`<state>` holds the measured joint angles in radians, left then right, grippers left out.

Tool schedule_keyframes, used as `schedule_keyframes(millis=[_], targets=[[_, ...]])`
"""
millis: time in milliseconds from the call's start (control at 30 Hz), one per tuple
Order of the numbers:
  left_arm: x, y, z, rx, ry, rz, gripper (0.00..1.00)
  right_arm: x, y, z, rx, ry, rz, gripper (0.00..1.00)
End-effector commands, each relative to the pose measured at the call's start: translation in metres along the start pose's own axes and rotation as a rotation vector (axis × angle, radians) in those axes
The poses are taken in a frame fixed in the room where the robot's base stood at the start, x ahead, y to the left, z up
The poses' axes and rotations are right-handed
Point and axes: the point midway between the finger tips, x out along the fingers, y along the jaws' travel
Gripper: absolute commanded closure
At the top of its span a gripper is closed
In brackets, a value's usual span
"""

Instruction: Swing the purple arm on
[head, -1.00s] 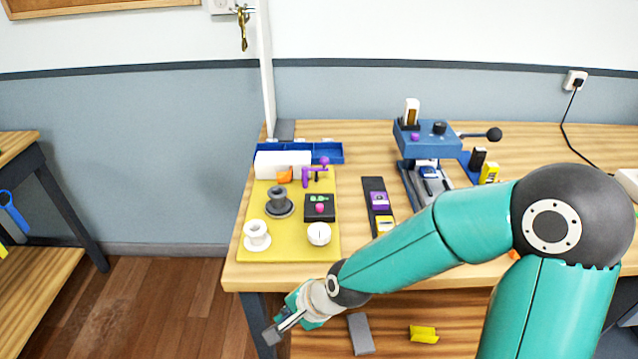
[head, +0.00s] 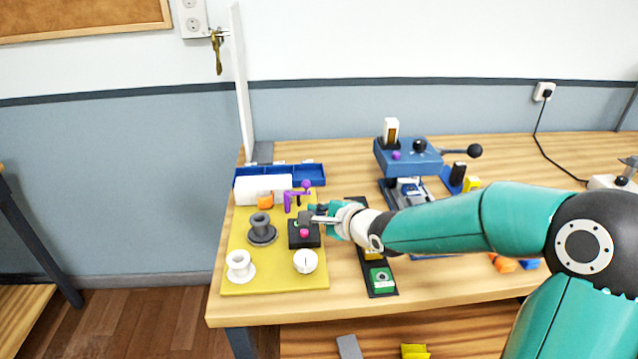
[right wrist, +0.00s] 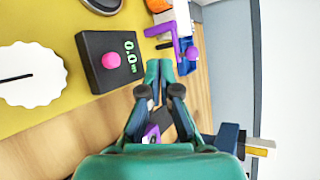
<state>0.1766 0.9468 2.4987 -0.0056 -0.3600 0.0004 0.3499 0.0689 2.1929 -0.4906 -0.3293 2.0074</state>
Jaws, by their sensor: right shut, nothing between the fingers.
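The purple arm (head: 290,199) stands on the far right part of the yellow board (head: 285,280), with a round purple knob (head: 306,185) at its right end. In the right wrist view the purple arm (right wrist: 162,30) and its knob (right wrist: 193,53) lie just beyond my fingertips. In the right wrist view the gripper (right wrist: 160,66) points toward the arm, with a visible gap. My left gripper is not in view.
The black box's display (right wrist: 130,55) reads 0.0. A blue machine (head: 408,158) stands right.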

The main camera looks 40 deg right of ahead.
Motion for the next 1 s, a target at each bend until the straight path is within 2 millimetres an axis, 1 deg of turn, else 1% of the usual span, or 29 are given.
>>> schedule_keyframes(millis=[33,100,200,300,400,500,600,1000], targets=[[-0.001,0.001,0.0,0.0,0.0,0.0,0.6,0.009,-0.011,-0.021,-0.027,0.0,-0.048,1.0],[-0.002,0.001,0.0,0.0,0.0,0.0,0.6,0.018,-0.026,-0.043,-0.078,-0.026,-0.12,1.0],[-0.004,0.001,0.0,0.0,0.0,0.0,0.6,0.025,-0.038,-0.071,-0.147,-0.079,-0.205,1.0],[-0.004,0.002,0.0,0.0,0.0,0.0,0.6,0.025,-0.042,-0.09,-0.199,-0.136,-0.259,1.0],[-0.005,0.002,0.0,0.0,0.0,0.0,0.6,0.023,-0.042,-0.103,-0.232,-0.183,-0.291,1.0],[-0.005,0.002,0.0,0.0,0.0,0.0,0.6,0.021,-0.04,-0.109,-0.25,-0.214,-0.308,1.0],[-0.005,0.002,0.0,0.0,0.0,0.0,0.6,0.019,-0.039,-0.112,-0.258,-0.228,-0.314,1.0],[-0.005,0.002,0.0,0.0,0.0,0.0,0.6,0.021,-0.04,-0.11,-0.26,-0.231,-0.315,1.0]])
